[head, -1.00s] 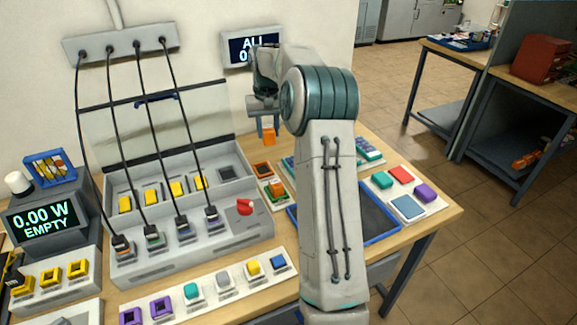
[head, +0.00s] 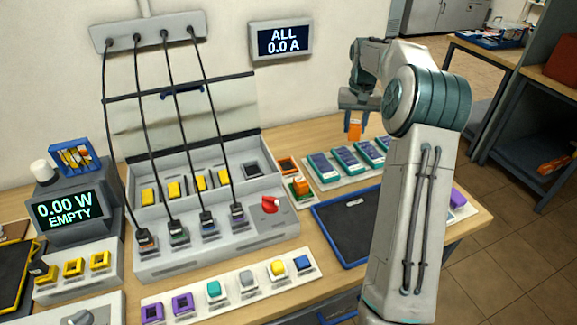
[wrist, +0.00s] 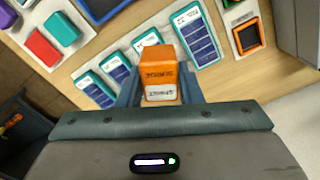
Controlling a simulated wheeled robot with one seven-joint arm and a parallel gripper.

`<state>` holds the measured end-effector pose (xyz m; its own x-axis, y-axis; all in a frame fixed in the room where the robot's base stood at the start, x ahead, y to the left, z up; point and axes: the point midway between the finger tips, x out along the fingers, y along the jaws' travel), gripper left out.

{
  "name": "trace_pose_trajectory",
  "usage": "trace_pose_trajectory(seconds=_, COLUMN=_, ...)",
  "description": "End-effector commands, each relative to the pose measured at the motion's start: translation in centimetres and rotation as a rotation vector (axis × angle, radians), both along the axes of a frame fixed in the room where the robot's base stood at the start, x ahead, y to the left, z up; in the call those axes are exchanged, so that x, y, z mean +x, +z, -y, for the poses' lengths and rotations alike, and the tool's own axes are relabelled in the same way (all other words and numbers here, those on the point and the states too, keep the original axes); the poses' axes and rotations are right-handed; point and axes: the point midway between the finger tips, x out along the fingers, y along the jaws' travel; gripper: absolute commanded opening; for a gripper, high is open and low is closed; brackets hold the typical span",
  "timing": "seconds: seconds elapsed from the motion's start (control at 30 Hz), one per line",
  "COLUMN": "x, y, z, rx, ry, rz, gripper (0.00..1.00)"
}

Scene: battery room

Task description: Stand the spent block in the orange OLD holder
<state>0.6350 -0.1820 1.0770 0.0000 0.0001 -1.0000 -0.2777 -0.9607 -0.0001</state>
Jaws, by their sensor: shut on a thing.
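My gripper (head: 355,112) points down and is shut on an orange block (head: 354,131), held in the air. In the wrist view the block (wrist: 160,72) sits between the fingers, with a white label on its face. The orange-rimmed holder (head: 287,165) stands on the bench, left of and below the held block, and looks empty. It also shows in the wrist view (wrist: 249,36), right of the block and apart from it. Just in front of it, a green-rimmed holder (head: 301,193) has an orange block (head: 300,183) in it.
Several teal-and-blue packs (head: 346,160) lie in a row beneath the gripper. A blue-rimmed dark tray (head: 345,225) is in front of them. The grey charger (head: 215,245) with cables and a red knob (head: 270,204) stands left of the holders. A meter (head: 281,41) hangs on the wall behind.

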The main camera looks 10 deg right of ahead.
Motion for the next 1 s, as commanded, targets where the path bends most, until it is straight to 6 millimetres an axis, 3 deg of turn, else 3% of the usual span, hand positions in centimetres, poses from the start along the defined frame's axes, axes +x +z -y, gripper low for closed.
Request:
trace_pose_trajectory(seconds=0.37, x=0.1, y=0.0, z=-0.1, rx=0.0, ry=0.003, rz=0.0, gripper=0.08)
trace_pose_trajectory(seconds=0.47, x=0.8, y=-0.3, z=-1.1, rx=0.002, ry=0.029, rz=-0.002, gripper=0.08)
trace_pose_trajectory(seconds=0.57, x=2.3, y=-1.2, z=-3.3, rx=0.004, ry=0.087, rz=-0.002, gripper=0.08)
trace_pose_trajectory(seconds=0.8, x=6.3, y=-5.2, z=-11.4, rx=0.005, ry=0.294, rz=-0.003, gripper=0.08)
trace_pose_trajectory(seconds=1.0, x=7.8, y=-8.1, z=-16.5, rx=0.002, ry=0.42, rz=-0.001, gripper=0.08)
